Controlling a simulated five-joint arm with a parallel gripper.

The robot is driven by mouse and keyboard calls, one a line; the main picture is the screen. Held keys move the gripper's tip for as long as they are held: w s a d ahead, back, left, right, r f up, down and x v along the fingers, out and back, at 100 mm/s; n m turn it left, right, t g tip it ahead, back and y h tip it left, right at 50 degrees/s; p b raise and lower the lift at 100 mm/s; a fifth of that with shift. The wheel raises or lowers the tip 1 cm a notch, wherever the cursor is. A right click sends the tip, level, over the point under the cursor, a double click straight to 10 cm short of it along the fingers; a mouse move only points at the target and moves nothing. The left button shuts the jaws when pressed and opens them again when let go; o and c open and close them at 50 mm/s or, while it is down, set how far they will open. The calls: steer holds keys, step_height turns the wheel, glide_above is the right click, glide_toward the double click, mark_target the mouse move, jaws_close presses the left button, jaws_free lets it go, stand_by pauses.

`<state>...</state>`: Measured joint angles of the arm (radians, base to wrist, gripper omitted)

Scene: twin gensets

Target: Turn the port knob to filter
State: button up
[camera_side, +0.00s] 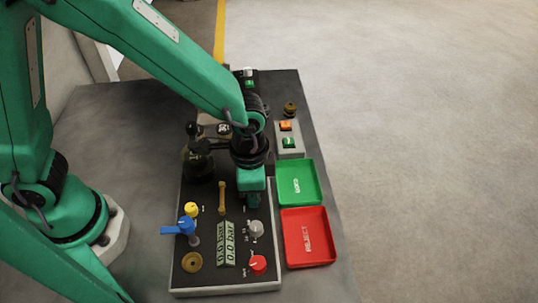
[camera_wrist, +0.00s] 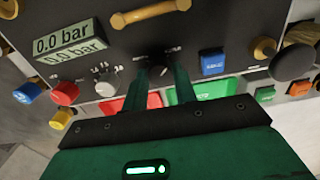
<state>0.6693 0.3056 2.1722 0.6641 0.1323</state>
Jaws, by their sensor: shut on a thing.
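My gripper (camera_wrist: 158,68) points at the dark control panel (camera_wrist: 225,22), its two green fingers on either side of a small dark knob (camera_wrist: 156,60). The fingers are shut on this knob. Small white labels sit around it, too small to read, and its pointer is mostly hidden. In the side view my gripper (camera_side: 252,201) is low over the panel's right part and hides the knob. A grey dial knob (camera_wrist: 105,83) and a red knob (camera_wrist: 65,92) stand to the left in the wrist view. I cannot tell from lettering which knob is the port one.
Two pressure displays (camera_side: 226,243) read 0.0 bar. A green tray (camera_side: 298,182) and red REJECT tray (camera_side: 308,237) lie to the right. A blue button (camera_wrist: 213,63) is close to the fingers.

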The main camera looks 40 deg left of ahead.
steer(key=o, duration=1)
steer(key=shift+c, duration=0.2)
steer(key=shift+r, duration=3.9)
